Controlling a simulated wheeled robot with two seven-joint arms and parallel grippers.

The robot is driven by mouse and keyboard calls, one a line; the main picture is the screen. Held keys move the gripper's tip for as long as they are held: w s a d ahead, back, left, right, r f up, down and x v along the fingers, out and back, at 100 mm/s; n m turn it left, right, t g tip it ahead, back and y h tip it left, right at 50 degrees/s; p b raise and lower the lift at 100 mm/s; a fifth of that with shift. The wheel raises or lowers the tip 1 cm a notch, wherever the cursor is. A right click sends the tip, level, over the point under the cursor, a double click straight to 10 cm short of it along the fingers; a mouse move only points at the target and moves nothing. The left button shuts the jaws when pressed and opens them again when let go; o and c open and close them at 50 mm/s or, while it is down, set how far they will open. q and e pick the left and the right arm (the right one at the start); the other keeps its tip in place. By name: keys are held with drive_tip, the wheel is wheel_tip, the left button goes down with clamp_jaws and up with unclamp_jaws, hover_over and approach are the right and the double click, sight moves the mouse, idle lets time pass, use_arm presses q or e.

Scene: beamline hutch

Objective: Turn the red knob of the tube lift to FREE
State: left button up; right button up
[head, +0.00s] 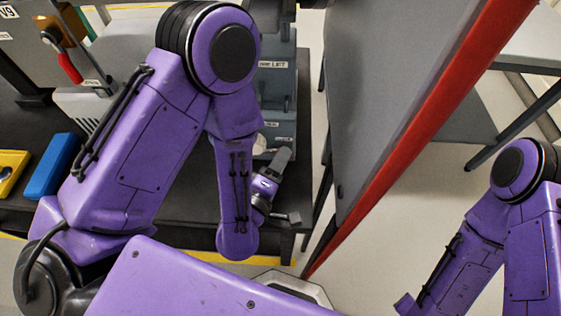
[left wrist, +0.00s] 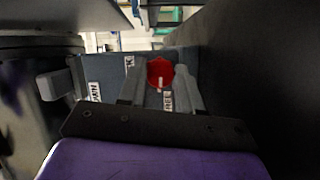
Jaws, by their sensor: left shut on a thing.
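The red knob (left wrist: 160,70) sits on the dark grey face of the tube lift (head: 277,95) and shows in the left wrist view. A pale mark on the knob's lower part points down toward a small white label (left wrist: 168,101), whose word I cannot read surely. My left gripper (left wrist: 158,82) is shut on the knob, one grey finger on each side. In the head view my left arm covers much of the lift, and the knob is hidden. My right arm shows at the lower right; its gripper is out of view.
A grey panel with a red edge (head: 430,125) stands close to the right of my left arm. A blue block (head: 53,166) and a yellow block (head: 11,172) lie on the dark bench at the left. A red-handled lever (head: 69,67) is behind them. Open floor shows at the right.

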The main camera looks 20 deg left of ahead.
idle(0.5)
use_arm(q)
drive_tip(key=o, duration=1)
drive_tip(key=shift+o, duration=0.2)
